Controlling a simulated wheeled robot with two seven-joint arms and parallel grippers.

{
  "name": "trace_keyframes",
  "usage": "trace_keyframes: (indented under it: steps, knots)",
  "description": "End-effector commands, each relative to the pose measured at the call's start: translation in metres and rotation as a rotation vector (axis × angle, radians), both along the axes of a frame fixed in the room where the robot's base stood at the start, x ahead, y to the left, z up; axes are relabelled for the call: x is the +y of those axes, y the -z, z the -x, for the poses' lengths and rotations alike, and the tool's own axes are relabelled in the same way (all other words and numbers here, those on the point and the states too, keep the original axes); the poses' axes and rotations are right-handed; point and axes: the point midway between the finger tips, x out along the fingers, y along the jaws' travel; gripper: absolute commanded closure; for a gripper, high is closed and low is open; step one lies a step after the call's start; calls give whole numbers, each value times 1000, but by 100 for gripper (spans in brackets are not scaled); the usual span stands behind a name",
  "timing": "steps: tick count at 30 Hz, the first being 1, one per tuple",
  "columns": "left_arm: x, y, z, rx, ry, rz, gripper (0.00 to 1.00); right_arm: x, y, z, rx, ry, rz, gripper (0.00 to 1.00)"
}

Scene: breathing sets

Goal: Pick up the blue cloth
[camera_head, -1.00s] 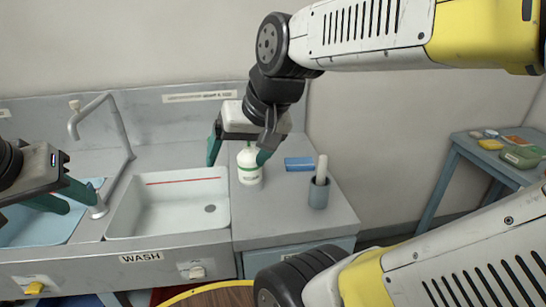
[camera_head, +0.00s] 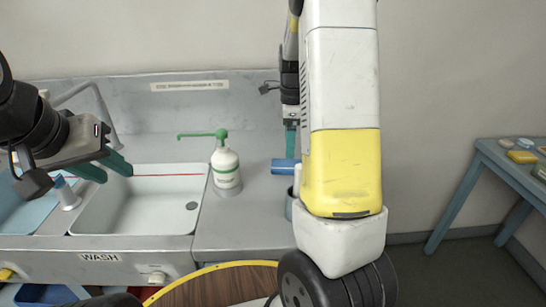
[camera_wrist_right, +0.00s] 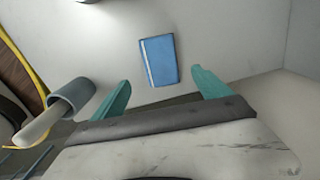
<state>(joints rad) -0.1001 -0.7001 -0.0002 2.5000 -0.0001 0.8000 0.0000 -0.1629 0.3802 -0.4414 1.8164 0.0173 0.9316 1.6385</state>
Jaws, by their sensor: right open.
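The blue cloth (camera_head: 284,167) is a small folded rectangle lying flat on the grey counter, right of the white pump bottle; my right arm hides its right end in the head view. In the right wrist view the cloth (camera_wrist_right: 159,60) lies whole beyond the fingertips, between their lines. My right gripper (camera_wrist_right: 161,82) is open and empty, apart from the cloth. In the head view only one green finger of it shows above the cloth. My left gripper (camera_head: 108,168) is open and empty over the left part of the white sink.
The white bottle with green pump (camera_head: 226,168) stands left of the cloth. A grey cup (camera_wrist_right: 72,94) with a pale rod stands near the cloth, mostly hidden in the head view. The white sink (camera_head: 150,222) is at left. A blue side table (camera_head: 492,150) with small items stands right.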

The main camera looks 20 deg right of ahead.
Motion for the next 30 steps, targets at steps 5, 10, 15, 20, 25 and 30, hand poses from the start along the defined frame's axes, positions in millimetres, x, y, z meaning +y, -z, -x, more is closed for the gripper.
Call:
trace_keyframes:
  steps: [5, 10, 15, 20, 25, 30]
  knots:
    - [0, 0, 0, 0, 0, 0, 66, -3, 17, -2, 14, 38, 9, 13]
    - [0, 0, 0, 0, 0, 0, 66, -2, 36, -2, 14, 35, 9, 13]
    - [0, 0, 0, 0, 0, 0, 66, 2, 61, -3, 14, 34, 8, 13]
    - [0, 0, 0, 0, 0, 0, 66, 2, 79, -3, 12, 34, 7, 13]
    - [0, 0, 0, 0, 0, 0, 66, 3, 83, -4, 9, 33, 7, 13]
    - [0, 0, 0, 0, 0, 0, 66, 3, 83, -4, 9, 33, 7, 23]
